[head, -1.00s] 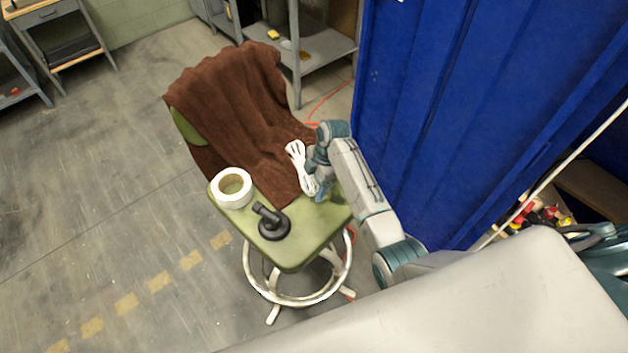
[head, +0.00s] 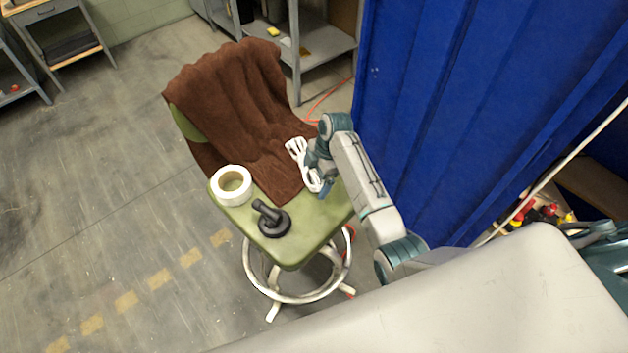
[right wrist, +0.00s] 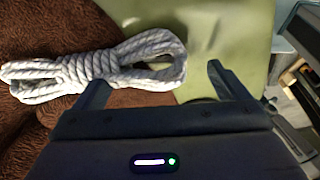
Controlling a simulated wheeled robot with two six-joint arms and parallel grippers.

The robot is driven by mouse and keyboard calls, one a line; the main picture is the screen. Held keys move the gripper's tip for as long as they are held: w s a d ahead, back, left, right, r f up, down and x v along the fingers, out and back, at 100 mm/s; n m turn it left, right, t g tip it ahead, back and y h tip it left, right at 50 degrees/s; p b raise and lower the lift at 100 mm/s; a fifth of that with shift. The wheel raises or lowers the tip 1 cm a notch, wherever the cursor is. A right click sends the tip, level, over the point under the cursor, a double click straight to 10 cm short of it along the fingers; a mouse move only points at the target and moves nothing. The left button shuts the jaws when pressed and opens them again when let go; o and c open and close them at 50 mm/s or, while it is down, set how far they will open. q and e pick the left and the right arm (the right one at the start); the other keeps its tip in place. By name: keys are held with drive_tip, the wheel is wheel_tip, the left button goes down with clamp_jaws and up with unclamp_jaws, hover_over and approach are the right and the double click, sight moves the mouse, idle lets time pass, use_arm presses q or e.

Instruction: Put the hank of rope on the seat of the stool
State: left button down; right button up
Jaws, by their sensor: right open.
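The white hank of rope (head: 299,152) lies at the right side of the stool, partly on the brown cloth and partly over the green seat (head: 318,222). In the right wrist view the rope (right wrist: 85,72) lies across the edge of the cloth, with one looped end over the green surface. My right gripper (head: 324,188) is at the rope's near end and hides part of it in the head view. In the right wrist view my right gripper (right wrist: 158,80) is open, its fingers apart near the looped end, with nothing clearly clamped. My left gripper is not in view.
A brown cloth (head: 235,100) drapes over the stool's backrest and part of the seat. A roll of tape (head: 231,186) and a black suction-cup-like object (head: 271,219) stand on the seat's left and front. A blue curtain-like panel (head: 440,110) rises right of the stool.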

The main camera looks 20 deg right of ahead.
drive_tip(key=b+v, duration=0.1)
drive_tip(key=v, duration=0.9)
drive_tip(key=shift+r+b, duration=0.4)
drive_tip(key=shift+d, duration=0.1)
